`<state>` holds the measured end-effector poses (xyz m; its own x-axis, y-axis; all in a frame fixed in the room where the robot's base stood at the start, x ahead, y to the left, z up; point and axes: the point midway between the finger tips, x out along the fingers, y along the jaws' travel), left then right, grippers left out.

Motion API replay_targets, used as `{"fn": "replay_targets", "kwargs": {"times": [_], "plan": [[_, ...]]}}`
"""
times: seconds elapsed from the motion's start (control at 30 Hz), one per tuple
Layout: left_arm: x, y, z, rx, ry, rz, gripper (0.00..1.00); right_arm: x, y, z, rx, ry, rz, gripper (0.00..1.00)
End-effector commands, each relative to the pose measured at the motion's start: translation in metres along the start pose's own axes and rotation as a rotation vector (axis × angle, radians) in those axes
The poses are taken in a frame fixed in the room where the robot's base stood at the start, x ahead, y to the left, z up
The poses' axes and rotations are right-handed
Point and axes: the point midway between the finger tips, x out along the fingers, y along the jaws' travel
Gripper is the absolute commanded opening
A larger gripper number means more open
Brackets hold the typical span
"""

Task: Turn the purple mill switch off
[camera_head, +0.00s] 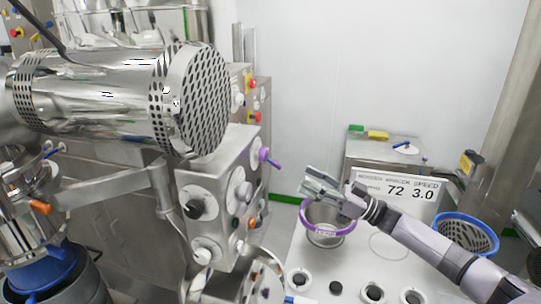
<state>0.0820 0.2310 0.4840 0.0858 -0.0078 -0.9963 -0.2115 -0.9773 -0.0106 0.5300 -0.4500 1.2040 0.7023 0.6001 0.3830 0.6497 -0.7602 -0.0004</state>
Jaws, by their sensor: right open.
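A purple switch (266,156) sticks out from the upper right edge of a steel control box (213,168) in the head view. Its short lever points right and slightly down. I take it for the mill switch; no label is readable. My right gripper (309,184) comes in from the right and is open and empty. It is to the right of the purple switch and a little lower in the picture, apart from it. It hangs over a purple-rimmed bowl (331,231). My left gripper is not in view.
A steel drum with a perforated end (200,98) stands above the control box. Other knobs (243,191) are on the box. A display (398,190) reads 72 and 3.0.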

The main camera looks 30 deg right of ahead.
Motion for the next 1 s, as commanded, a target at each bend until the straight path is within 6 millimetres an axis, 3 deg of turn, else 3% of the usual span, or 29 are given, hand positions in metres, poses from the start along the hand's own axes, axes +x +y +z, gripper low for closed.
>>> {"fn": "replay_targets", "kwargs": {"times": [0.3,0.53,0.73,1.0], "plan": [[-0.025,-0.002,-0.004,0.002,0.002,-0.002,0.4,0.063,0.0,-0.005,-0.002,0.005,-0.002,0.51],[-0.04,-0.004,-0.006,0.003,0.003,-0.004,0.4,0.1,0.0,-0.004,0.0,0.003,0.0,0.51],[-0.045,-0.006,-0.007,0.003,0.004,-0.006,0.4,0.116,0.0,-0.001,-0.001,0.001,0.001,0.51],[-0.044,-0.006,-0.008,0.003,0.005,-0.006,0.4,0.117,0.0,0.001,0.0,-0.001,0.001,0.51]]}}
